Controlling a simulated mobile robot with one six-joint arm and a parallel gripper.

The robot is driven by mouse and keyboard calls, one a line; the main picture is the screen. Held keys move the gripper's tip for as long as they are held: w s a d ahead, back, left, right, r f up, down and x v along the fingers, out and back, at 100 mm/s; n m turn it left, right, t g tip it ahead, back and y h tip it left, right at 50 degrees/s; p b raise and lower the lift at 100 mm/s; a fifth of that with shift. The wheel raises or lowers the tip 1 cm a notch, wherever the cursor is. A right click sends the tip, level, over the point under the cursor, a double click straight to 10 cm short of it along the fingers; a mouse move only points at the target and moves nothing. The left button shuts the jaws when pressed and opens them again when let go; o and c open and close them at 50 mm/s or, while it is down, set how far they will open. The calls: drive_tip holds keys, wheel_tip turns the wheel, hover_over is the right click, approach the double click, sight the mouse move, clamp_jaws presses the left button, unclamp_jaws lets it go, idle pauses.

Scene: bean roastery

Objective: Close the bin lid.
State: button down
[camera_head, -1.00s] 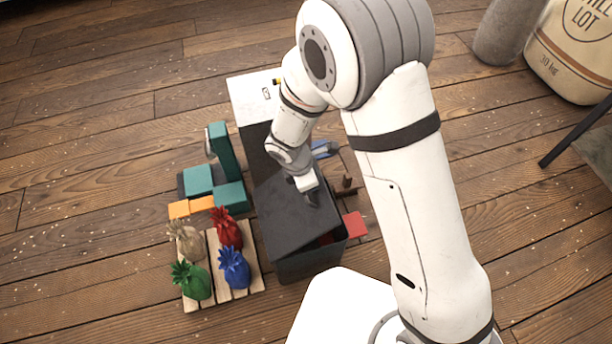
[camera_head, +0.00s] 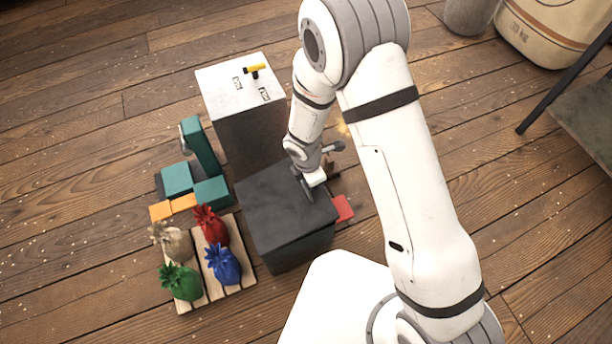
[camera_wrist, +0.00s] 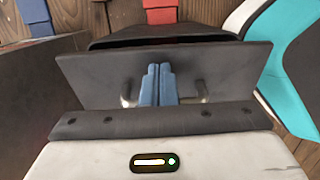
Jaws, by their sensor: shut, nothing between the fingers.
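The dark grey bin (camera_head: 292,250) stands on the floor in the middle of the head view. Its flat dark lid (camera_head: 270,205) lies across the top, level or nearly so, and hides the inside. The lid (camera_wrist: 220,65) also fills the middle of the wrist view, with a dark band behind its far edge; I cannot tell whether it sits fully flush. My gripper (camera_head: 307,192) is shut and empty, pointing down at the lid's right part. In the wrist view its fingers (camera_wrist: 158,80) are together against or just above the lid; contact is unclear.
A white-topped cabinet (camera_head: 225,85) stands behind the bin. A teal machine (camera_head: 202,150) and a pallet (camera_head: 240,275) with several coloured sacks are close on the left. A red block (camera_head: 342,208) lies right of the bin. A table (camera_head: 585,120) is at far right.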

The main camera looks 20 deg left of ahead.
drive_tip(key=shift+w+d+f+b, duration=0.1)
drive_tip(key=shift+f+b, duration=0.05)
drive_tip(key=shift+f, duration=0.25)
drive_tip(key=shift+w+d+f+b, duration=0.1)
drive_tip(key=shift+f+b, duration=0.05)
drive_tip(key=shift+f, duration=0.3)
idle(0.3)
